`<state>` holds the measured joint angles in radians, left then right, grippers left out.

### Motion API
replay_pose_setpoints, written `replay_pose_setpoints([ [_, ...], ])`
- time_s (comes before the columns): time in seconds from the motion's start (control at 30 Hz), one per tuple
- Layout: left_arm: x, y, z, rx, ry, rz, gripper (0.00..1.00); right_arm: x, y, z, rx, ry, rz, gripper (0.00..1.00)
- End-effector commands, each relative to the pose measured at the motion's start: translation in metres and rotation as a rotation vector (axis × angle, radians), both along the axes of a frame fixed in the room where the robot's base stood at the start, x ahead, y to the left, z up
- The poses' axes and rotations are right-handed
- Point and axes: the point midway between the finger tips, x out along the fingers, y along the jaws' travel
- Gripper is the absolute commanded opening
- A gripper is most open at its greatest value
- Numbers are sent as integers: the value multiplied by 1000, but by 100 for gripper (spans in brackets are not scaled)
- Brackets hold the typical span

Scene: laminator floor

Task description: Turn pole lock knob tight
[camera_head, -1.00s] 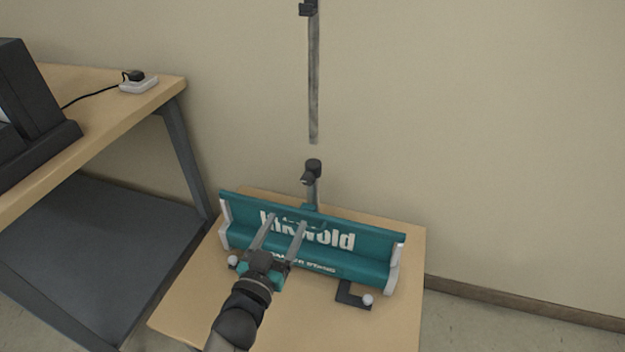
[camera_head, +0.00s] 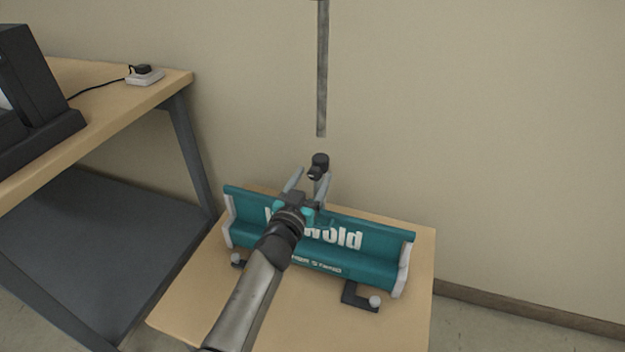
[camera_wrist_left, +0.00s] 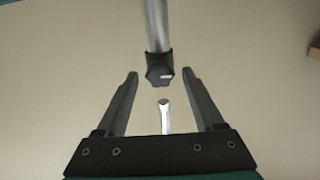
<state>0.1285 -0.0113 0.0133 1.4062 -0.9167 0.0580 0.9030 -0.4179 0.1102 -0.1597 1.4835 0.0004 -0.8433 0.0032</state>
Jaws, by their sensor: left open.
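My right gripper is not in view.
The stand lies on a small wooden table (camera_head: 290,325) with dark feet (camera_head: 357,296) at its front. A grey strip (camera_head: 322,70) rises above the knob against the wall. A workbench (camera_head: 125,105) with a black machine (camera_head: 30,100) stands at left.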

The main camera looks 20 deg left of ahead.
Motion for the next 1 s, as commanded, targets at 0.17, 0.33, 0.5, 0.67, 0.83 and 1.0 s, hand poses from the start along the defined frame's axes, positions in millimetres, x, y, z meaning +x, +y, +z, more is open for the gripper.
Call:
replay_pose_setpoints([
  [0.17, 6, 0, 0, 0, 0, 0, 70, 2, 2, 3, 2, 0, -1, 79],
  [0.33, 6, 0, 0, 0, 0, 0, 70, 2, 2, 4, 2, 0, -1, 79],
  [0.5, 6, 0, 0, 0, 0, 0, 61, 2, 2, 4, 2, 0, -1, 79],
  [0.67, 6, 0, 0, 0, 0, 0, 43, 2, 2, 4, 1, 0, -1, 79],
  [0.83, 6, 0, 0, 0, 0, 0, 23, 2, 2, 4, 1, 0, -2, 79],
  [1.0, 6, 0, 0, 0, 0, 0, 4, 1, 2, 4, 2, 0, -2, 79],
])
